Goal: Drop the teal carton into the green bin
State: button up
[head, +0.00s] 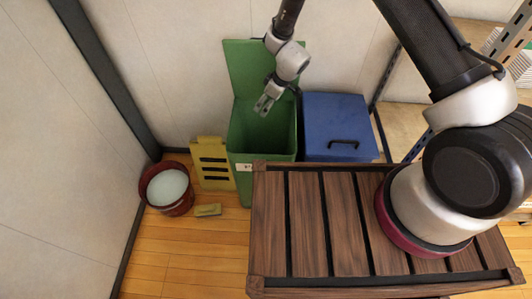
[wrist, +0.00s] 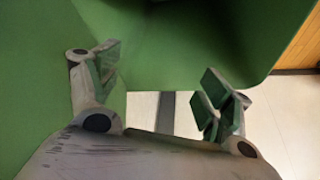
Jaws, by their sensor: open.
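The green bin (head: 238,185) stands behind the slatted table with its lid (head: 240,65) raised against the wall. My gripper (head: 264,104) is over the bin's opening, pointing down. In the wrist view my gripper (wrist: 160,76) has its fingers spread, with nothing between them. Green bin surfaces (wrist: 185,40) fill much of that view behind the fingers. The teal carton shows in neither view. The bin's floor is hidden in the head view.
A blue bin (head: 335,118) with a closed lid stands right of the green bin. A yellow wet-floor sign (head: 212,165), a red bucket (head: 180,208) and a small yellowish block (head: 207,210) are to its left. The slatted table (head: 300,225) is in front.

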jog(key=v, duration=1)
jog(key=shift+d+f, duration=0.1)
